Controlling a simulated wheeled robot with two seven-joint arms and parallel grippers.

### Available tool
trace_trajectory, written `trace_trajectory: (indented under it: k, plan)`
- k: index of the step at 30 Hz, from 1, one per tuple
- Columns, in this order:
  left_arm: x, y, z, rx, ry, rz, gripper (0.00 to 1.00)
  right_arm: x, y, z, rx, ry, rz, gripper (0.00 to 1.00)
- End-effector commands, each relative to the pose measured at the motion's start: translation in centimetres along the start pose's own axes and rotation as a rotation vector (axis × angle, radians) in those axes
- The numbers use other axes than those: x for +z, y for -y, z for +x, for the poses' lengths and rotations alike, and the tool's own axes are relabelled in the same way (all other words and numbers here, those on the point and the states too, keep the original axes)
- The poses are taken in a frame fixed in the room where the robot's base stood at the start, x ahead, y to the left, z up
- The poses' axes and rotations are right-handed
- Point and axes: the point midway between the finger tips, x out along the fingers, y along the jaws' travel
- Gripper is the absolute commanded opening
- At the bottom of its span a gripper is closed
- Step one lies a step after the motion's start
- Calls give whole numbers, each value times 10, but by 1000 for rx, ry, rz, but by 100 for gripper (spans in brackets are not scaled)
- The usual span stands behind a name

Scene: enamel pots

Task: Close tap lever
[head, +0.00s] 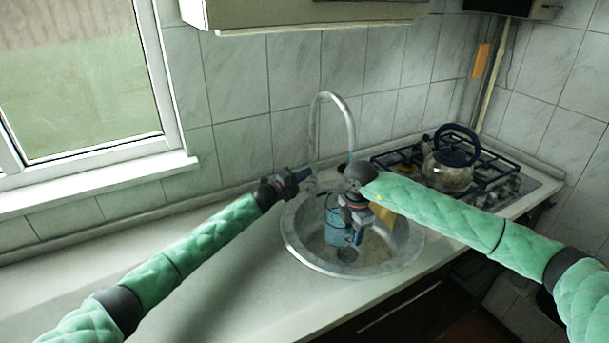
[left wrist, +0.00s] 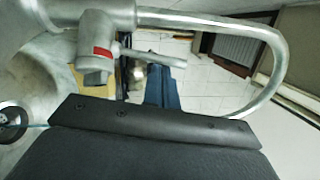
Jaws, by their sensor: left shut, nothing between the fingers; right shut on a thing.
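The metal tap (head: 335,97) has a tall curved spout over the sink. In the left wrist view the tap body (left wrist: 97,60) has a red mark, and its thin lever (left wrist: 152,57) sticks out to the right. My left gripper (head: 302,174) is shut and empty beside the tap. In the left wrist view its blue fingers (left wrist: 162,88) are close by the lever's free end; I cannot tell whether they touch. My right gripper (head: 352,222) is shut on a blue pot (head: 338,228) in the sink, and hides part of it.
The round metal sink (head: 292,243) is set in the pale counter (head: 215,290). A yellow item (head: 384,213) shows behind my right gripper. A kettle (head: 448,172) stands on the gas stove (head: 497,190) at right. The counter at left is clear.

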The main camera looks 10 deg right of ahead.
Motion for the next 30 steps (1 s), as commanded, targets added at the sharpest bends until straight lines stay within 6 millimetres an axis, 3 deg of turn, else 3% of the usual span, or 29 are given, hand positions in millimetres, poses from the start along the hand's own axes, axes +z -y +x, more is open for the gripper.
trace_trajectory:
  k: [13, 30]
  plan:
    - [11, 3, 11, -1, 0, 1, 0, 0, 0, 29, 3, 0, 0, 0]
    - [12, 6, 11, 0, 0, 0, 0, 0, 0, 28, 3, 0, 0, 0]
